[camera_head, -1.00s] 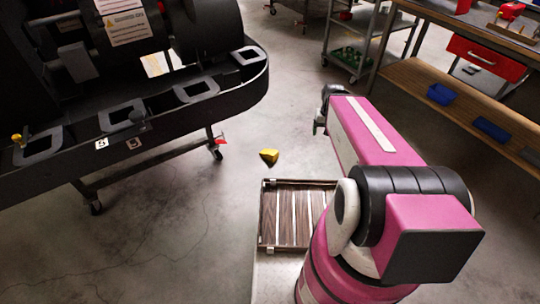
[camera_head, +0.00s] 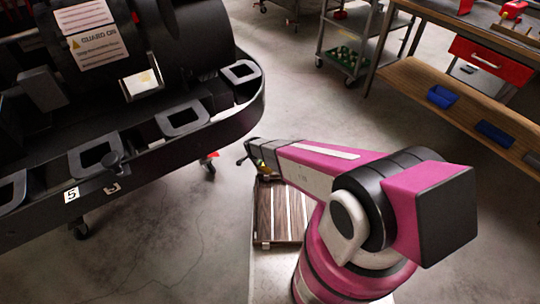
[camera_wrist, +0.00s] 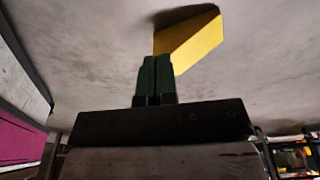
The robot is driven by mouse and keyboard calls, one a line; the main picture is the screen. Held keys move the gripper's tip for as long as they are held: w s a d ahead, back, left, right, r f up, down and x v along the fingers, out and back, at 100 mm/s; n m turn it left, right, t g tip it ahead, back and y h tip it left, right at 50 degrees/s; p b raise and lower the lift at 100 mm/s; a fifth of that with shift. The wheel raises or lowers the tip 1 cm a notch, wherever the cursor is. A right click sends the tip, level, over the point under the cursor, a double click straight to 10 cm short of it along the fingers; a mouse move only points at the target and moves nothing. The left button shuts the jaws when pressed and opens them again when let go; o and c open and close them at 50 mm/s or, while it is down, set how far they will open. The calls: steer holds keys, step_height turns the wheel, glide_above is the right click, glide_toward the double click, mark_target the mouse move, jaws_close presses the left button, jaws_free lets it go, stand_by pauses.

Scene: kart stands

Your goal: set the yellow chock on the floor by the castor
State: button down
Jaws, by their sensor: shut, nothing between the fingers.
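The yellow chock (camera_wrist: 190,42) is a wedge on the grey floor, just beyond my fingertips in the wrist view. In the head view only a sliver of yellow (camera_head: 261,163) shows by my gripper; the rest is hidden by it. My gripper (camera_wrist: 155,60) has its two dark green fingers pressed together and empty. It overlaps the chock's near edge in the wrist picture; I cannot tell whether they touch. In the head view my gripper (camera_head: 250,155) is low, right of the castor (camera_head: 210,166), which has a red lever and sits under the black stand.
The black stand (camera_head: 180,145) fills the left, its rounded edge close to my gripper. A slatted wooden tray (camera_head: 277,238) is below my forearm. A grey shelf cart (camera_head: 350,45) and a wooden workbench (camera_head: 455,85) stand at the back right. Floor between is clear.

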step_height(320, 180, down, 4)
steer(key=a+f, duration=0.1)
steer(key=a, duration=0.1)
steer(key=shift+m, duration=0.4)
steer(key=w+d, duration=0.2)
steer(key=d, duration=0.1)
steer(key=w+d, duration=0.5)
steer(key=d, duration=0.1)
steer(key=shift+w+d+r, duration=0.15)
steer(key=shift+d+r, duration=0.15)
steer(key=shift+f, duration=0.85)
